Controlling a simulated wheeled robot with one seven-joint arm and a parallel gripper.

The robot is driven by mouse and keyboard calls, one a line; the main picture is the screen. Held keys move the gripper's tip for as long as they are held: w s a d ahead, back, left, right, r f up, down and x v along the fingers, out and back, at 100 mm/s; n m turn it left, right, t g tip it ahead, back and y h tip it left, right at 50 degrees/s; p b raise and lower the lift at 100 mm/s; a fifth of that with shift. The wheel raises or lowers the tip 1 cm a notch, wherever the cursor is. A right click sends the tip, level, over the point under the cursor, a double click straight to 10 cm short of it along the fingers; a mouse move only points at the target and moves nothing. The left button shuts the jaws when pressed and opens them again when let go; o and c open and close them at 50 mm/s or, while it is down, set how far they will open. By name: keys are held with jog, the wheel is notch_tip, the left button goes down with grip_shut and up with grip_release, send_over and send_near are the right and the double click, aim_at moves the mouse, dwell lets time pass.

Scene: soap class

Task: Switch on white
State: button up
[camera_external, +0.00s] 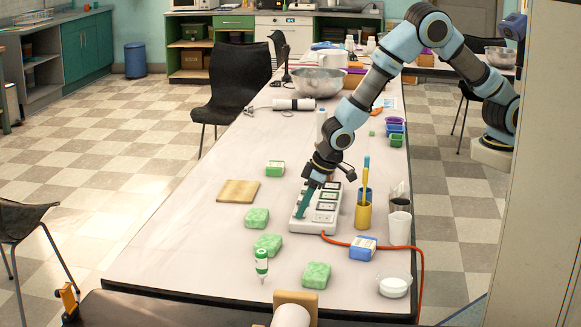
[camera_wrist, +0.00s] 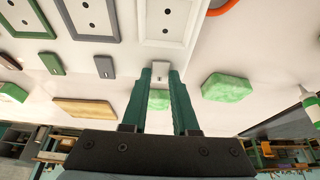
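A white power strip (camera_external: 325,226) with several framed sockets lies on the table, and an orange cord leaves its near end. In the wrist view its side strip (camera_wrist: 130,47) carries a white switch (camera_wrist: 163,70), a grey switch (camera_wrist: 104,67) and a dark green switch (camera_wrist: 51,63). Each lies beside a socket with a matching frame. My gripper (camera_external: 301,213) reaches down at the left side of the strip. In the wrist view its green fingers (camera_wrist: 161,75) are a little apart, with the white switch at their tips. I cannot tell whether they touch it.
Green soap bars (camera_external: 257,218) and a wooden board (camera_external: 238,191) lie left of the strip. A yellow pencil cup (camera_external: 363,215), a white cup (camera_external: 400,228) and a blue-wrapped bar (camera_external: 362,248) are to the right.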

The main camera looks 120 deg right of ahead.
grip_shut()
jog(key=shift+w+d+r+g+y+p, duration=0.1)
jog(key=shift+d+r+g+y+p, duration=0.15)
jog(key=shift+g+y+p, duration=0.4)
jog(key=shift+w+f+g+y+p, duration=0.15)
jog(key=shift+g+y+p, duration=0.2)
jog(key=shift+p, duration=0.3)
jog(key=o, duration=0.5)
grip_release()
jog(key=shift+o, duration=0.2)
